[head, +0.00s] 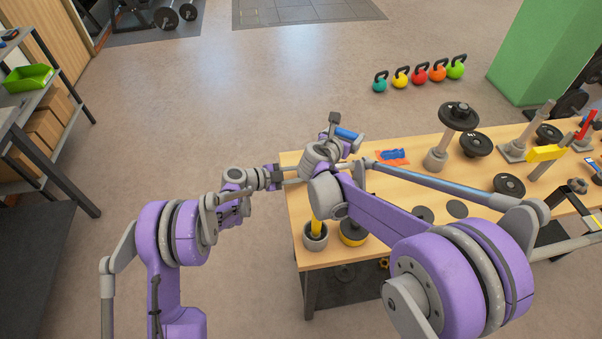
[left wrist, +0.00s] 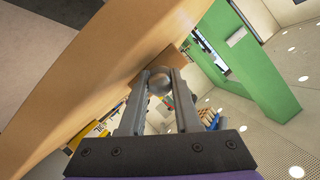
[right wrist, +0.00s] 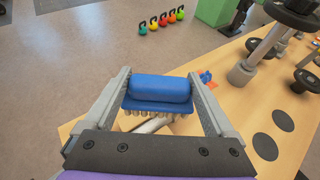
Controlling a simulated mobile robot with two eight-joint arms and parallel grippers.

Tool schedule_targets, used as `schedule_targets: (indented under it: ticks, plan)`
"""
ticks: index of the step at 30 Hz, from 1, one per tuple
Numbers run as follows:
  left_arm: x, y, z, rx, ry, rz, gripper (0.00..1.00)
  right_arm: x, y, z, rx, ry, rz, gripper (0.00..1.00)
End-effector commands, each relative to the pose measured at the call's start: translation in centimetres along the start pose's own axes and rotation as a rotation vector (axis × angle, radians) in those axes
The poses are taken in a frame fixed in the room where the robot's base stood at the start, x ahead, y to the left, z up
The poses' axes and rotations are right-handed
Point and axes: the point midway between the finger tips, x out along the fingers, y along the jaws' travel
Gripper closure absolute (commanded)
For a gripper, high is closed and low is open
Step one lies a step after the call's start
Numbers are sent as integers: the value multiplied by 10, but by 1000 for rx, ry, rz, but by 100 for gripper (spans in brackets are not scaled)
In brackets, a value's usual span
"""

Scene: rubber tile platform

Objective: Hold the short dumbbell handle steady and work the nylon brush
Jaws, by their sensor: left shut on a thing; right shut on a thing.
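The nylon brush (right wrist: 160,90) has a blue block and a row of pale bristles facing down. My right gripper (right wrist: 158,84) is shut on its block, with a finger at each end. My left gripper (left wrist: 163,76) is shut on a rounded grey metal end, which looks like the short dumbbell handle (left wrist: 159,84). In the right wrist view a shiny metal bar (right wrist: 150,125) lies just below the bristles. I cannot tell whether they touch. My right arm hides much of the handle in the head view.
The wooden table (head: 290,200) carries a yellow-handled pot (head: 315,235), an upright post with a black plate (head: 459,116), loose black plates (head: 476,144) and a blue and orange item (head: 393,156). Several kettlebells (head: 421,74) stand on the floor behind.

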Motion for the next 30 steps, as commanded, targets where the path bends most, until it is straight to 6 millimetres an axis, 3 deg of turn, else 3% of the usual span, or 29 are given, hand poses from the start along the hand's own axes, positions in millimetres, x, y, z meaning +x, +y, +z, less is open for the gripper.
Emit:
schedule_targets:
  ticks: [21, 30]
  plan:
    - [0, 0, 0, 0, 0, 1, 100, 12, 22, -53, 0, 0, 2, 69]
    - [0, 0, 0, 0, 0, 1, 100, 14, 24, -61, 0, 0, 1, 69]
